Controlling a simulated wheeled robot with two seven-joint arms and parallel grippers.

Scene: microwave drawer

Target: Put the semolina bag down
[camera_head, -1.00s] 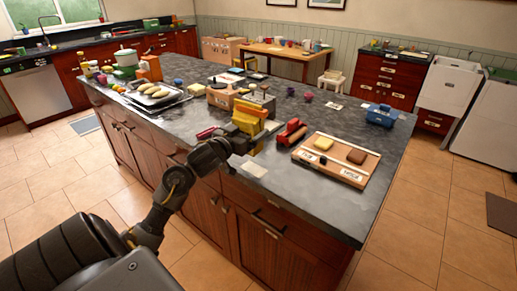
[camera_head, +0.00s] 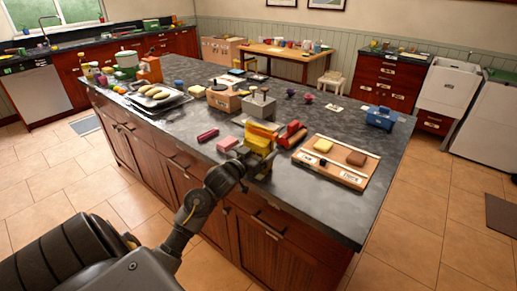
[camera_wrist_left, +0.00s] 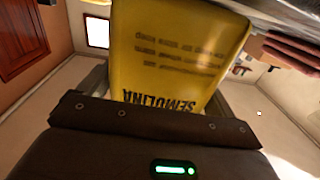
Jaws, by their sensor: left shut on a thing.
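The semolina bag (camera_head: 259,139) is yellow. In the head view it is by the front edge of the dark island counter (camera_head: 300,208), in my left gripper (camera_head: 256,153). The left wrist view shows the bag (camera_wrist_left: 175,45) close up between the jaws, with its SEMOLINA lettering upside down. My left gripper is shut on it. The bag's lower end is hidden by the gripper, so I cannot tell whether it touches the counter. My right gripper is not in view.
A red block-like item (camera_head: 291,135) stands just right of the bag. A wooden board (camera_head: 325,172) with labels and two small blocks lies further right. A pink block (camera_head: 227,144) and a grey box (camera_head: 261,106) are near. The counter's front right is clear.

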